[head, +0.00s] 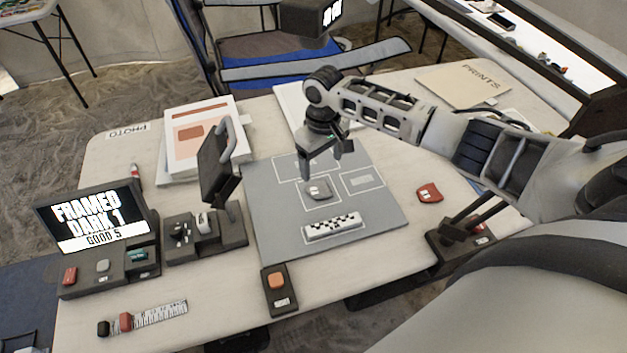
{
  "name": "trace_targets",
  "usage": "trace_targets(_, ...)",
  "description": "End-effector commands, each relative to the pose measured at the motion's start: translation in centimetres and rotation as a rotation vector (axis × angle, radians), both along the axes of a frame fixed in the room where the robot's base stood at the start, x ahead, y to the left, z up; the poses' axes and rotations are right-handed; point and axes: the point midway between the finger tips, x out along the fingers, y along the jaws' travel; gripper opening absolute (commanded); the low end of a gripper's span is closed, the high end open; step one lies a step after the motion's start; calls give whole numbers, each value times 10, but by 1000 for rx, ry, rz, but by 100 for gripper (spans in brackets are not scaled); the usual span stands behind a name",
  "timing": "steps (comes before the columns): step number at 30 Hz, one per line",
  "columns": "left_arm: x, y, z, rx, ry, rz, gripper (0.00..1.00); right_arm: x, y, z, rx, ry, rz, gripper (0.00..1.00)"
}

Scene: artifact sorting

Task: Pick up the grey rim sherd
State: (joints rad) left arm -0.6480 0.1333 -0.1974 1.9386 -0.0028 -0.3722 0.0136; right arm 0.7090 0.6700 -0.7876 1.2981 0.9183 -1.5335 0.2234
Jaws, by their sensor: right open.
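A grey sherd (318,189) with a small pale label lies in an outlined square on the grey mat (270,225). My right gripper (320,164) points down just above and behind it in the head view, with its fingers spread and nothing seen between them. It looks apart from the sherd, though the exact height is hard to judge. My left gripper is not in view.
A black-and-white scale bar (333,227) lies in front of the sherd. A dark upright device (217,160) stands left of the mat. A red sherd (429,193) lies to the right. An orange-button box (277,284) and a lit sign (92,217) are nearer the front.

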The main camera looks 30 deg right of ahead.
Motion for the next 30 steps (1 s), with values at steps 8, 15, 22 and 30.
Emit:
trace_targets(8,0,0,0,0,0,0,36,-2,3,-25,1,0,3,78)
trace_targets(15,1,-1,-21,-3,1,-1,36,-5,8,-65,-1,-2,3,78)
trace_targets(22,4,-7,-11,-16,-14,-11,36,-5,8,-68,0,-2,3,78)
trace_targets(30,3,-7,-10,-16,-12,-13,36,-5,8,-67,0,-2,3,34)
